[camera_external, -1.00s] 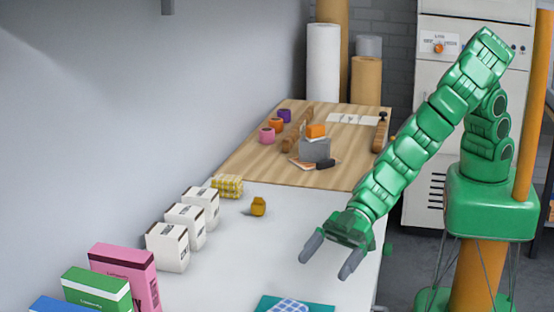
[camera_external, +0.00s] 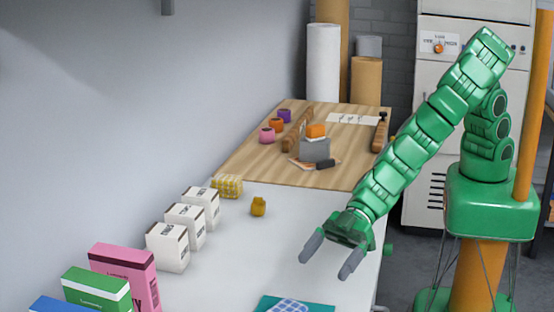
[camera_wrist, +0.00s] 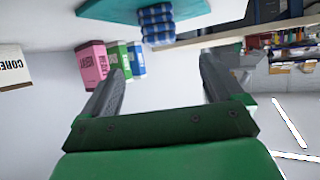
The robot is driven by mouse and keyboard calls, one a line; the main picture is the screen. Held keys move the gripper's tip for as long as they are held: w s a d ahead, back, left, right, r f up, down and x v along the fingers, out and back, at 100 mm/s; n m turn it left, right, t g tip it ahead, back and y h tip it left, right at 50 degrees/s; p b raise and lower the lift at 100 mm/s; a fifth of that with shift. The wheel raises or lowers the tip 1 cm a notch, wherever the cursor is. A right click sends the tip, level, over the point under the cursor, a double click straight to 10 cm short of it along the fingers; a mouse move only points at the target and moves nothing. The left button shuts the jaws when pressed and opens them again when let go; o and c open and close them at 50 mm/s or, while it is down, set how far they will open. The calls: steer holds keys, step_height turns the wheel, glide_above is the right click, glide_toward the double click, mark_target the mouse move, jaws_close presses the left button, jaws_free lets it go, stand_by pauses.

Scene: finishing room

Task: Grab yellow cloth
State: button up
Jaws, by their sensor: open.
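A yellow checked cloth (camera_external: 228,185), folded, lies on the white table at its far left, behind the white boxes. A small dark-yellow object (camera_external: 258,206) stands to its right, apart from it. My gripper (camera_external: 325,260) is open and empty above the right part of the white table, to the right of and nearer the camera than the yellow cloth. In the wrist view my gripper's two fingers (camera_wrist: 160,85) are spread with nothing between them. The yellow cloth does not show in the wrist view. A blue checked cloth (camera_wrist: 157,24) lies on a teal mat (camera_wrist: 95,10) there.
Several white boxes (camera_external: 184,225) line the wall side, with pink (camera_external: 125,272), green (camera_external: 97,290) and blue boxes nearer. A wooden worktop (camera_external: 250,165) with a grey block (camera_external: 315,149) and rolls lies beyond. The white table's middle (camera_external: 235,255) is clear.

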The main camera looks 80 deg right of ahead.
stand_by(0.3)
step_height(320, 180, up, 5)
steer(key=w+d+r+m+t+h, duration=0.2)
steer(key=w+d+m+t+h, duration=0.45)
steer(key=w+d, duration=1.7)
steer(key=w+d+f+m+h, duration=0.1)
steer(key=w+d+m+h, duration=0.2)
steer(key=d, duration=0.8)
steer(key=w+d+f+m+h, duration=0.1)
steer(key=w+d+m+h, duration=0.3)
steer(key=d, duration=0.7)
steer(key=y, duration=0.2)
glide_toward(233, 178)
steer(key=shift+n, duration=0.35)
steer(key=w+d, duration=0.1)
steer(key=w+d+f, duration=0.1)
steer(key=w, duration=0.1)
steer(key=shift+d+f, duration=0.15)
steer(key=shift+d, duration=0.1)
steer(key=shift+f, duration=0.65)
steer(key=shift+x, duration=3.85)
steer(key=shift+d, duration=0.1)
